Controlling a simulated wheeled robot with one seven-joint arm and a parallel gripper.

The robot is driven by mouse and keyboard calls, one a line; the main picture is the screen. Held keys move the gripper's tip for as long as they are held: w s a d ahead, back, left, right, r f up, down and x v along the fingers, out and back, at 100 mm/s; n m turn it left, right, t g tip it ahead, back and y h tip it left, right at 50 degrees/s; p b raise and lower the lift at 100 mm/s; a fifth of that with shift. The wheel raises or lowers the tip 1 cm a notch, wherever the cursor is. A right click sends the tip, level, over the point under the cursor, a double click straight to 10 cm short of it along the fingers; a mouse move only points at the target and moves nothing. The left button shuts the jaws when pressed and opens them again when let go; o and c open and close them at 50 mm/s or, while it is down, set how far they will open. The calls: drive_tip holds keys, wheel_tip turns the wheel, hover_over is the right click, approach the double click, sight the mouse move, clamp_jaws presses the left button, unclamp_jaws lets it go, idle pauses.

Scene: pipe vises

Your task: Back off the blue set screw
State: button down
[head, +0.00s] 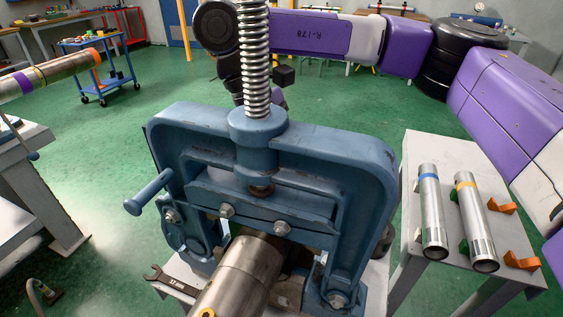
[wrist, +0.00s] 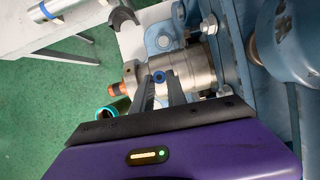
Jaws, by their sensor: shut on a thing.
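The blue set screw (wrist: 159,77) shows in the wrist view as a small blue ring-shaped head on the metal pipe collar (wrist: 133,77). My gripper (wrist: 160,84) is shut on it, one dark finger on each side of the head. In the head view the pipe (head: 243,268) runs through the blue vise (head: 275,150) toward the camera. The blue screw and my fingers are hidden there behind the vise.
An orange piece (wrist: 118,89) and a teal ring (wrist: 106,113) are close left of my fingers. A wrench (head: 170,281) lies beside the vise. A side table (head: 445,150) holds two pipes.

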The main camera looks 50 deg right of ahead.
drive_tip(key=c, duration=1.3)
unclamp_jaws()
